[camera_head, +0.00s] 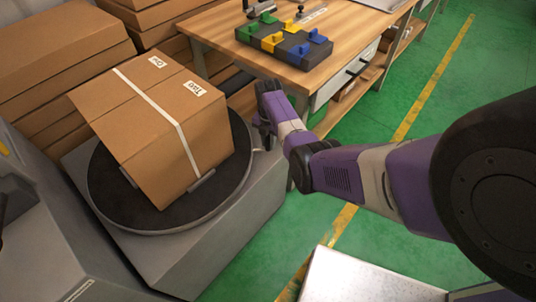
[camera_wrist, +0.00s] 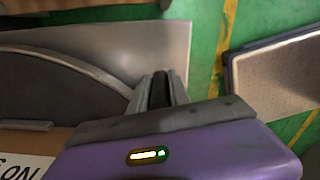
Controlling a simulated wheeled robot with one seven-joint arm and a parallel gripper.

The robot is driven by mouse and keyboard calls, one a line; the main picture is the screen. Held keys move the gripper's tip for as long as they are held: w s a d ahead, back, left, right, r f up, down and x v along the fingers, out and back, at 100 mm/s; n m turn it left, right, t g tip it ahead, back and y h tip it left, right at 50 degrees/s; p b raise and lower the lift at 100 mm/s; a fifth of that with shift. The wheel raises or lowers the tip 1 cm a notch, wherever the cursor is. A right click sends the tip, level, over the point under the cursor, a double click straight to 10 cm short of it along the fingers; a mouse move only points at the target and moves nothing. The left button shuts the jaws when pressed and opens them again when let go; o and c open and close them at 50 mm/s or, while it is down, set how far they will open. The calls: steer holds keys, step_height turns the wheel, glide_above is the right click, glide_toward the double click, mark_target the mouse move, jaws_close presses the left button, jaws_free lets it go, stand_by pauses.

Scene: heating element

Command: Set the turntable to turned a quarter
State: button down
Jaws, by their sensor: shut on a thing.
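The turntable (camera_head: 228,192) is a dark round disc on a grey pedestal, at left in the head view. A brown cardboard box (camera_head: 160,120) with a white strap stands on it at an angle, between small grey clips. In the wrist view the disc (camera_wrist: 45,95) curves at left, with the box's label at lower left. My gripper (camera_head: 264,142) is at the disc's right edge, partly hidden by my wrist. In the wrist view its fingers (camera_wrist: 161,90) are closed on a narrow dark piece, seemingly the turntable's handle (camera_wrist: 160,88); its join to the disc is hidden.
A wooden workbench (camera_head: 225,30) behind my gripper carries a dark block with coloured clips (camera_head: 284,44). Stacked cartons (camera_head: 55,60) stand behind the turntable. A pale-topped surface (camera_head: 365,280) is at bottom centre. Green floor with a yellow line is open to the right.

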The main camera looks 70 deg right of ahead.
steer(key=shift+w+d+b, duration=0.4)
steer(key=shift+w+d, duration=0.05)
steer(key=shift+d, duration=0.2)
steer(key=shift+w+r, duration=0.1)
steer(key=shift+d, duration=0.1)
steer(key=c, duration=1.2)
jaws_free()
steer(key=shift+w, duration=0.1)
steer(key=shift+c, duration=0.2)
step_height(320, 180, up, 8)
steer(key=p, duration=0.1)
steer(key=shift+p, duration=0.4)
